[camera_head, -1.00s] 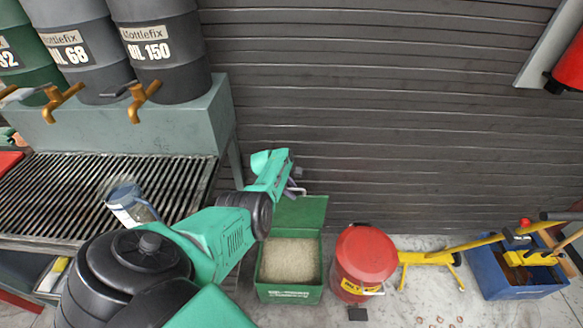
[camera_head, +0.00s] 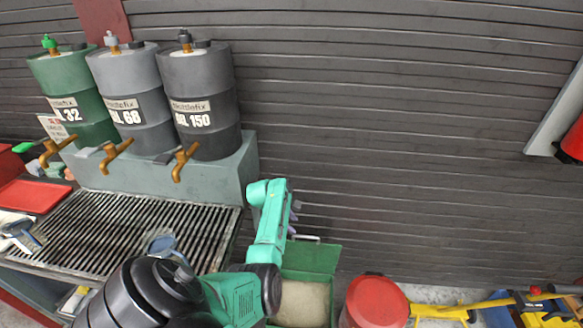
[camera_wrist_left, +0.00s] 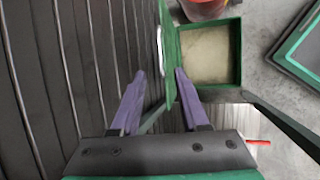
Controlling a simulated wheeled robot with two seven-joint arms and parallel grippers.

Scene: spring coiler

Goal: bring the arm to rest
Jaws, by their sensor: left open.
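My left arm comes in from the lower left in the head view. Its left gripper (camera_head: 294,212) is mostly hidden behind the green wrist, near the dark slatted wall and above the green box. In the left wrist view the two purple fingers (camera_wrist_left: 160,98) stand apart with nothing between them. Beyond them are the slatted wall (camera_wrist_left: 75,60) and the raised lid of the green box (camera_wrist_left: 237,60), which holds pale granules. My right gripper is not in view.
Three drums with brass taps, one green (camera_head: 75,95) and two grey, stand on a grey stand (camera_head: 222,170) over a slatted grate (camera_head: 110,225). A red can (camera_head: 377,300) stands right of the green box. A yellow-handled tool (camera_head: 455,311) lies farther right.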

